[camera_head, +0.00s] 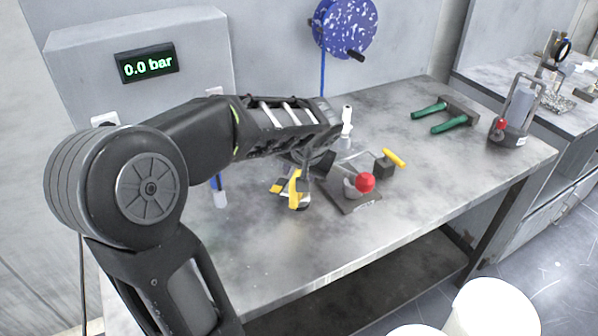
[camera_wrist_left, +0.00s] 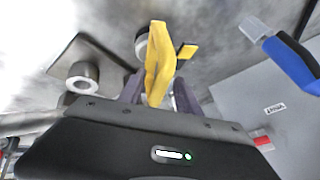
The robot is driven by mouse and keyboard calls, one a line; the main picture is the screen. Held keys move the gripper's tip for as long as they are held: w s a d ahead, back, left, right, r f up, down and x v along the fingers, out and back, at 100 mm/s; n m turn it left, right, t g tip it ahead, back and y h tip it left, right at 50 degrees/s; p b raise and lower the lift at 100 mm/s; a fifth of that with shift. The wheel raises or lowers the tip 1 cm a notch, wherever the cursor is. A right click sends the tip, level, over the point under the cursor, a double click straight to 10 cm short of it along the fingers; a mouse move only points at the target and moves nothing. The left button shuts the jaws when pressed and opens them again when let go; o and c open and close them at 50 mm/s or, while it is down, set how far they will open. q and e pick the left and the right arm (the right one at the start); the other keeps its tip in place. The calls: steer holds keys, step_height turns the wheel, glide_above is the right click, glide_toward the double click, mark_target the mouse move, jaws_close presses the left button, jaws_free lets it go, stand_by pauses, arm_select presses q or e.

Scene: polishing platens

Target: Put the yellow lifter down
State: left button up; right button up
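My left gripper (camera_head: 305,170) reaches over the table from the left, fingers pointing down. It is shut on the yellow lifter (camera_head: 297,192), low over the bench or on it; I cannot tell whether it touches. In the left wrist view the lifter's yellow body (camera_wrist_left: 160,65) stands between the two dark fingers, with a pale round part beside its far end. The arm and gripper partly hide the lifter in the head view. My right gripper is not in view.
On the bench (camera_head: 290,250), a dark plate with a red knob (camera_head: 365,182) stands just right of the lifter. A black block with a yellow handle (camera_head: 393,160) is behind it. Green-handled pliers (camera_head: 450,122) lie farther right. A blue tool (camera_head: 219,193) is left. The front bench is clear.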

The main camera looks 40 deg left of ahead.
arm_select(q)
steer(key=shift+r, duration=0.15)
steer(key=shift+r, duration=0.15)
steer(key=v, duration=1.1)
steer(key=shift+s+d+r, duration=0.2)
steer(key=shift+d+r, duration=0.05)
steer(key=shift+r, duration=0.05)
steer(key=shift+o, duration=0.4)
